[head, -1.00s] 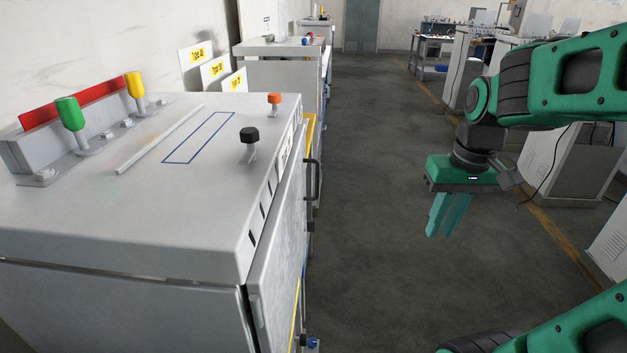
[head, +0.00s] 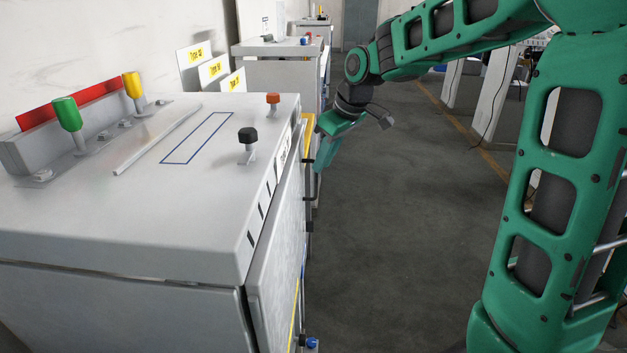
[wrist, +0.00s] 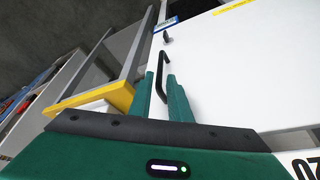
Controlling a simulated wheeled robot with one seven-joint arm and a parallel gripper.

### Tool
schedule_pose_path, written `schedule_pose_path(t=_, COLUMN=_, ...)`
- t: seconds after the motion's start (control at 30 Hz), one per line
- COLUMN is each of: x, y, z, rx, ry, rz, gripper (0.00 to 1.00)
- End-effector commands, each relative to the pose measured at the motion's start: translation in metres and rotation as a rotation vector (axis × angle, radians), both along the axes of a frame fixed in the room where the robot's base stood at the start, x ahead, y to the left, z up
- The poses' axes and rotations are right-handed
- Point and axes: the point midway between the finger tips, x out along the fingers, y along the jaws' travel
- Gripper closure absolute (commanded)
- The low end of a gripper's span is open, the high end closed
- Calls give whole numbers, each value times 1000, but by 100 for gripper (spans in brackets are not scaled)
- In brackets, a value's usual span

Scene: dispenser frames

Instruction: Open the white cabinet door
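The white cabinet door (wrist: 245,65) fills the right of the wrist view. In the head view the door (head: 272,285) is the side panel facing the aisle, seen edge-on. Its black bar handle (wrist: 159,72) runs between my gripper's two green fingers in the wrist view. In the head view part of the handle (head: 309,199) shows just below my gripper (head: 319,158). My gripper (wrist: 161,84) is open, with a visible gap between the fingers around the handle. I cannot tell whether either finger touches it.
The cabinet top (head: 120,190) carries a black knob (head: 248,136), an orange knob (head: 273,98), and green and yellow levers. A yellow-edged frame (wrist: 85,100) stands close to the left of the fingers in the wrist view. The aisle floor (head: 400,240) is clear.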

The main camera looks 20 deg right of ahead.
Motion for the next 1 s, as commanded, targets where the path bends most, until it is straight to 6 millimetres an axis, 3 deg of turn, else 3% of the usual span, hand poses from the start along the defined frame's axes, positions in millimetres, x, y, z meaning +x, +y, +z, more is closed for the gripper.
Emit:
schedule_pose_path(t=0.2, x=12, y=8, z=-38, rx=-1, ry=4, rz=-1, gripper=83)
schedule_pose_path(t=0.4, x=20, y=13, z=-60, rx=-1, ry=2, rz=-1, gripper=83)
schedule_pose_path(t=0.83, x=24, y=15, z=-69, rx=-1, ry=1, rz=-2, gripper=83)
schedule_pose_path(t=0.87, x=24, y=15, z=-69, rx=-1, ry=1, rz=-2, gripper=85)
schedule_pose_path(t=0.93, x=24, y=15, z=-69, rx=-1, ry=1, rz=-2, gripper=100)
schedule_pose_path(t=1.0, x=24, y=15, z=-69, rx=-1, ry=1, rz=-2, gripper=100)
